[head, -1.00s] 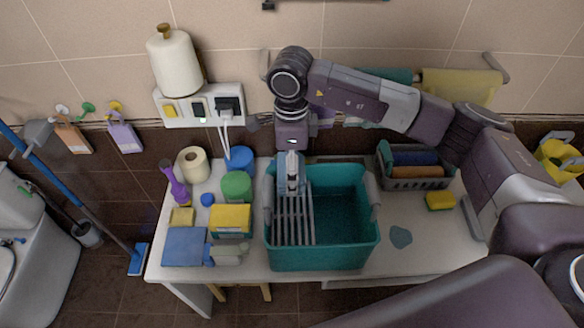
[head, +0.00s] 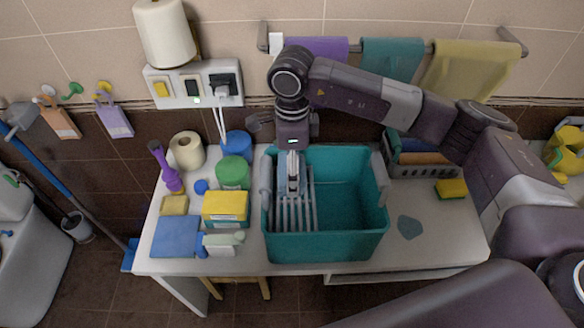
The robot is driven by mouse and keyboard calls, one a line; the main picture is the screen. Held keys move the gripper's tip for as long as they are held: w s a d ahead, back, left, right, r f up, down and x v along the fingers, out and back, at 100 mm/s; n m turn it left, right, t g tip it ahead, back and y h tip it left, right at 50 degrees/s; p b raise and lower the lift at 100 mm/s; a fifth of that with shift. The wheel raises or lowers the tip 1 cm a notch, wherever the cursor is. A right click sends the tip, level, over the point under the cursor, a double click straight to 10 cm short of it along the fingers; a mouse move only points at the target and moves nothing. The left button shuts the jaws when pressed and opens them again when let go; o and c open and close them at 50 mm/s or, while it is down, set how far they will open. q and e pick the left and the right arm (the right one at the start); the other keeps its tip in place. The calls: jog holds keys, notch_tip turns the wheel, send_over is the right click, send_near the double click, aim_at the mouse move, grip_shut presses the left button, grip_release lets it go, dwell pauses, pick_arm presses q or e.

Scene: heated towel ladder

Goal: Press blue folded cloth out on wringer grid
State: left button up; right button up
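The teal basin (head: 340,247) stands on the white table with the grey wringer grid (head: 296,218) across its left part. My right gripper (head: 293,188) points down at the back of the grid, with its fingers close together. A pale grey-blue patch (head: 281,182) shows around the fingertips on the grid and looks like the folded cloth. The gripper hides most of it. The fingers appear to rest on top of it, though contact is hard to judge from above. My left gripper is not in view.
Left of the basin are a yellow box (head: 226,207), a green-lidded tub (head: 233,171), a flat blue item (head: 176,237) and a purple bottle (head: 166,167). A grey crate (head: 420,168) and a sponge (head: 451,189) stand to the right. Towels hang on a rail (head: 460,45) behind.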

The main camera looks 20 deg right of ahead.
jog(key=b, duration=0.7)
send_over(292, 201)
notch_tip(292, 201, down, 8)
jog(key=shift+w+f, duration=0.1)
jog(key=shift+w, duration=0.05)
jog(key=o, duration=0.3)
jog(key=c, duration=0.8)
jog(key=shift+f+b, duration=1)
jog(key=shift+b, duration=0.2)
jog(key=shift+s+f, duration=0.15)
jog(key=shift+s, duration=0.05)
dwell(0.8)
